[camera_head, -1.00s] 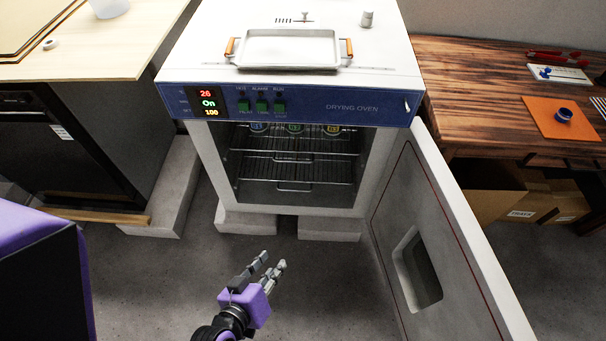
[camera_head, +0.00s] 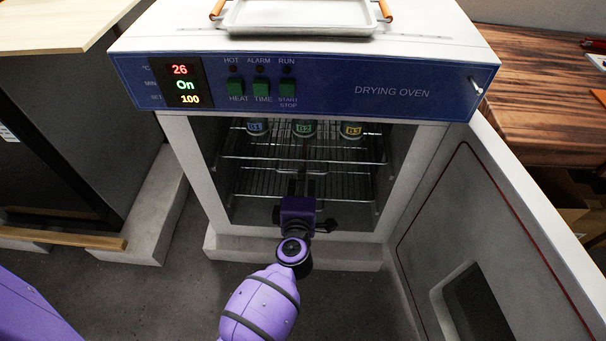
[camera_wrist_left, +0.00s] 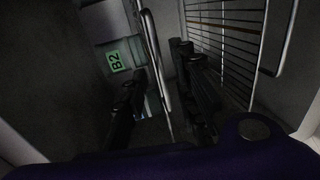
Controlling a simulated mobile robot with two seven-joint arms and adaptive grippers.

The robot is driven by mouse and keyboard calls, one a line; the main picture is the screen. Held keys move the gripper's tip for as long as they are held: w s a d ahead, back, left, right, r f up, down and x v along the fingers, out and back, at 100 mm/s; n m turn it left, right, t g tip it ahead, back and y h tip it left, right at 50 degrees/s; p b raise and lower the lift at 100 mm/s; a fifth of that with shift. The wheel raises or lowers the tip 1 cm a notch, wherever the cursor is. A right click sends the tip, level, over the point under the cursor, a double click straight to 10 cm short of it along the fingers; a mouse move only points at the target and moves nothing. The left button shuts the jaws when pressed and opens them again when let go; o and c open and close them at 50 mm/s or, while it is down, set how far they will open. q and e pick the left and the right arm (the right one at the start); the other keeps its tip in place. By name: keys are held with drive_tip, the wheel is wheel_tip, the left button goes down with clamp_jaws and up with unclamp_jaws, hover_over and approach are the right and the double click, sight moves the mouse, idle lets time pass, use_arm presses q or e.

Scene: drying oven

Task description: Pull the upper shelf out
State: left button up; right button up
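The upper shelf (camera_head: 345,160), a wire rack, is inside the open oven (camera_head: 185,165). Three jars, left (camera_head: 257,128), middle (camera_head: 304,129) and right (camera_head: 350,131), stand on it. My left gripper (camera_head: 302,172) reaches into the oven opening at the shelf front, and its fingers are hard to make out in the head view. In the left wrist view, its two dark fingers (camera_wrist_left: 158,95) are apart, with a metal bar of the upper shelf (camera_wrist_left: 153,45) between them. I cannot tell whether they touch it. My right gripper is not in view.
The lower shelf (camera_head: 345,187) is below; its rack and handle show in the wrist view (camera_wrist_left: 225,40). The oven door (camera_head: 470,240) stands open at the right. A tray (camera_head: 300,14) lies on the oven top. A dark cabinet (camera_head: 75,150) stands at left.

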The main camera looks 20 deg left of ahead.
use_arm(q)
drive_tip(key=shift+b+x, duration=0.4)
drive_tip(key=shift+x, duration=1.5)
drive_tip(key=shift+s, duration=0.1)
clamp_jaws()
